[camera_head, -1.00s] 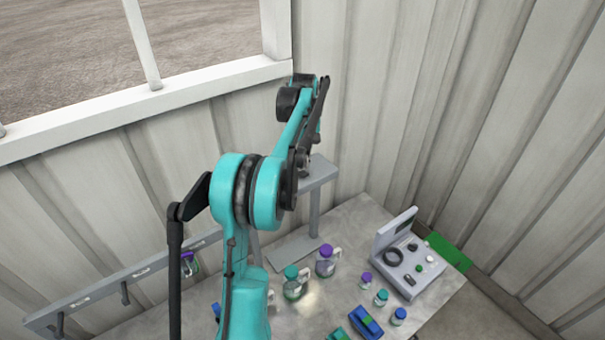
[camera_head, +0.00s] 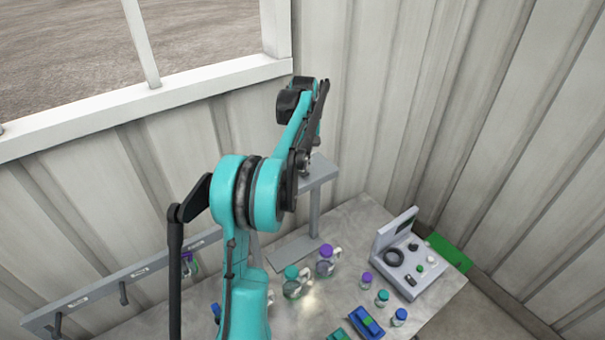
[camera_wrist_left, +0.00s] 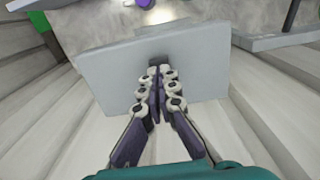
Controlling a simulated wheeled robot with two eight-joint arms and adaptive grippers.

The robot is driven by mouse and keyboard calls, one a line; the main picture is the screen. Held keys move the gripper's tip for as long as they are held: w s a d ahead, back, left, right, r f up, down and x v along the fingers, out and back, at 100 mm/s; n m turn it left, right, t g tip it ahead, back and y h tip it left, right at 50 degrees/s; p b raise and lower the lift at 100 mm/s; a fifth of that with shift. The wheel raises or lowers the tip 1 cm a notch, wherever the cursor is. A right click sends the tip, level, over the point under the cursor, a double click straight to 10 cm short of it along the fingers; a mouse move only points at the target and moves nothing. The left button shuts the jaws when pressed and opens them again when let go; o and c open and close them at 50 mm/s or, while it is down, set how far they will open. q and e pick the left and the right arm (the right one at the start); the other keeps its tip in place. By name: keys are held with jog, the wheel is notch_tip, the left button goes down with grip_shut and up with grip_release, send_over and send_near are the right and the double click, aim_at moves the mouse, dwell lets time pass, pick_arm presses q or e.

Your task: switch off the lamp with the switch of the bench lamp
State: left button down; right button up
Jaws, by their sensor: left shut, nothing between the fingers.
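The bench lamp (camera_head: 314,205) is a grey post with a flat grey head, standing on the bench near the wall. A bright patch of light lies on the bench below it. In the left wrist view the lamp head (camera_wrist_left: 110,75) is a broad grey plate. A small dark part, seemingly the switch (camera_wrist_left: 158,58), shows on it just beyond my fingertips. My left gripper (camera_wrist_left: 158,72) is shut and empty, its tips at or very near that part; I cannot tell whether they touch. In the head view my left arm partly hides the lamp head. My right gripper is not in view.
On the bench (camera_head: 350,215) stand a teal-capped jug (camera_head: 292,288), a purple-capped jug (camera_head: 325,265) and several small bottles. A blue holder (camera_head: 366,322) lies in front. A grey device (camera_head: 408,265) stands at right. A hook rail (camera_head: 125,283) runs along the left wall.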

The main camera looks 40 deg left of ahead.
pick_arm(q)
jog(key=shift+f+b, duration=0.5)
jog(key=shift+f, duration=0.3)
jog(key=shift+r, duration=0.15)
jog(key=shift+r+p, duration=2.35)
jog(key=shift+r, duration=1.1)
jog(key=shift+f, duration=0.1)
